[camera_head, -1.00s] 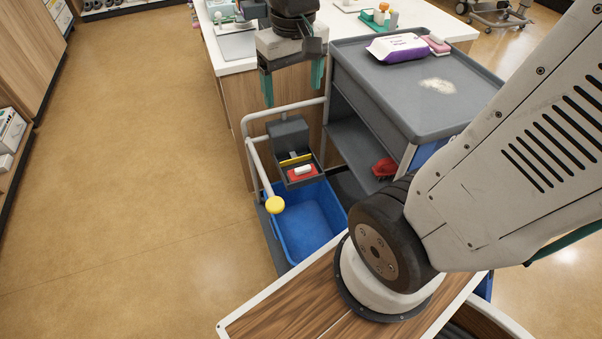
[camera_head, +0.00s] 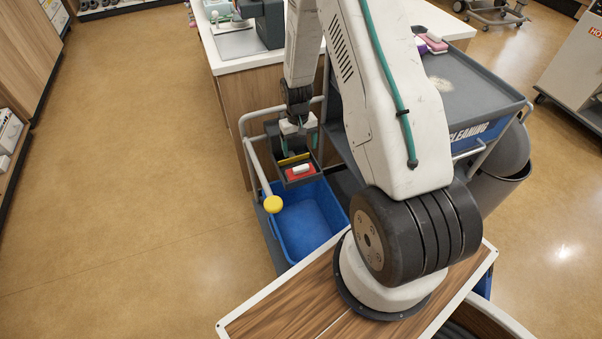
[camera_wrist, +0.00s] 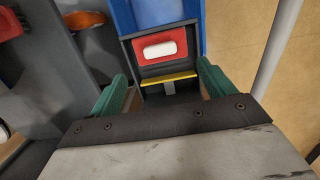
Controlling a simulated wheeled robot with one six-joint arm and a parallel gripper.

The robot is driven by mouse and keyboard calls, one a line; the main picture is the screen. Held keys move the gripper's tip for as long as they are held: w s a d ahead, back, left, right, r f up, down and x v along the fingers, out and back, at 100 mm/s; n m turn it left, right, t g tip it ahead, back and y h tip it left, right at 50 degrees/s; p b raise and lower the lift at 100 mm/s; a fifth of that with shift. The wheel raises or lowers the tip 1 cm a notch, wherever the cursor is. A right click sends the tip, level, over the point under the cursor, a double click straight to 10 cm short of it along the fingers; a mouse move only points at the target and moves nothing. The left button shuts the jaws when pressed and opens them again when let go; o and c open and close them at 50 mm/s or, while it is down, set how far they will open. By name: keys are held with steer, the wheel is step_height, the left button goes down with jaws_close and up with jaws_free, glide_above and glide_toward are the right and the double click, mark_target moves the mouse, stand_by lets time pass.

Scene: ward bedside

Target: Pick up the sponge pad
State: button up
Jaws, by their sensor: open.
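My gripper (camera_head: 300,143) points down in front of the dark wringer on the mop bucket, open and empty. In the wrist view its teal fingers (camera_wrist: 161,88) stand apart on both sides of the wringer, with a yellow bar between them. A red block with a white bar on top (camera_head: 300,171) sits in the wringer; it also shows in the wrist view (camera_wrist: 160,50), beyond the fingertips and not between them. I cannot tell for certain which of the two is the sponge pad.
The blue bucket (camera_head: 305,222) stands below, with a white rail and yellow knob (camera_head: 273,204) at its left. The grey cleaning cart (camera_head: 470,95) is close on the right. A counter (camera_head: 228,42) rises behind. The floor at left is clear.

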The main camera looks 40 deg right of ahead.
mark_target(301, 166)
steer(key=f, duration=0.9)
steer(key=shift+s, duration=0.35)
steer(key=shift+r, duration=0.1)
steer(key=c, duration=1.1)
